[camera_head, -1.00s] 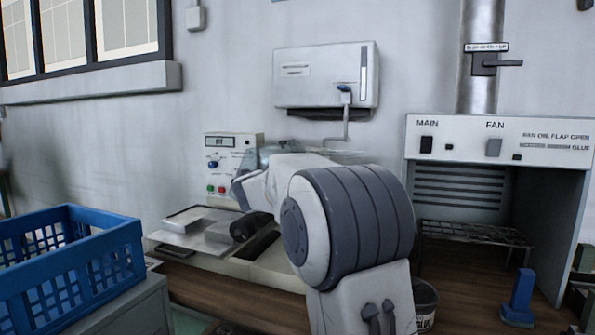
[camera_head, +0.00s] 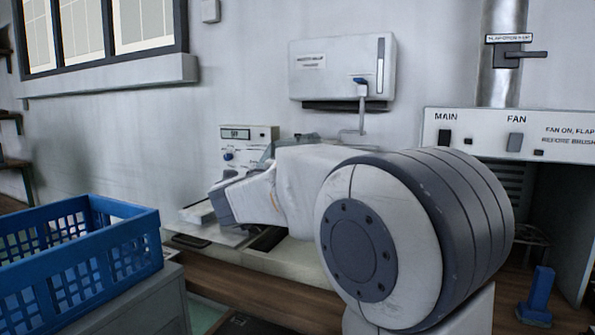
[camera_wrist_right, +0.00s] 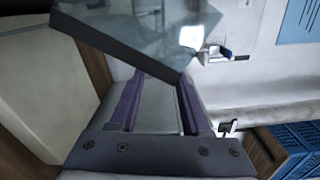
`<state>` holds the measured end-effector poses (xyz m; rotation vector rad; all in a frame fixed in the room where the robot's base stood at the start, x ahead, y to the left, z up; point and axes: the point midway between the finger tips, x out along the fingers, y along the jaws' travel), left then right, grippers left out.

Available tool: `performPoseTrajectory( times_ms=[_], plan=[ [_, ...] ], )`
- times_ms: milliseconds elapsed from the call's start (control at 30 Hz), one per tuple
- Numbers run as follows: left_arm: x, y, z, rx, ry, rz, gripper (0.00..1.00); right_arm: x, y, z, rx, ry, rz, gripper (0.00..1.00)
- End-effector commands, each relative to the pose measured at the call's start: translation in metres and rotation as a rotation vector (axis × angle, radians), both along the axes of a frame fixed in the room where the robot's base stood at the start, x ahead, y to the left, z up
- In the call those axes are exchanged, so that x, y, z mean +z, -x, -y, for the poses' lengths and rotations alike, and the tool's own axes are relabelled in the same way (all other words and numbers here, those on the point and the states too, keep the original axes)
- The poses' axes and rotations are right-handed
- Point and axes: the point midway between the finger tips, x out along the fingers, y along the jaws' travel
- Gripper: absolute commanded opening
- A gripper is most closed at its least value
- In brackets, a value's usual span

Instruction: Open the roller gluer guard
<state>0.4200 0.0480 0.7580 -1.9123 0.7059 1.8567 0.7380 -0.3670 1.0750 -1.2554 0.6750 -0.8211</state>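The roller gluer stands on the bench behind my right arm; its control panel (camera_head: 240,142) shows, but the arm hides much of the machine in the head view. In the right wrist view a clear, dark-edged panel (camera_wrist_right: 120,50), which looks like the guard, slants across the top. My right gripper (camera_wrist_right: 161,77) has its two purple fingers apart, with their tips close to the panel's dark edge. I cannot tell whether they touch it. The fingers are hidden in the head view. My left gripper is not in view.
A blue crate (camera_head: 85,262) stands on a grey cabinet at the left. A fan hood (camera_head: 480,132) and a blue stand (camera_head: 538,292) are at the right.

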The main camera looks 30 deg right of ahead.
Motion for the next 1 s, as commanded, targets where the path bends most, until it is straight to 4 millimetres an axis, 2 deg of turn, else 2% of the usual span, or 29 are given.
performPoseTrajectory(
  times_ms=[1000],
  plan=[
    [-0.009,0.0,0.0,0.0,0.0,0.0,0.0,0.0,0.035,-0.056,0.002,0.0,0.001,0.45]
  ],
)
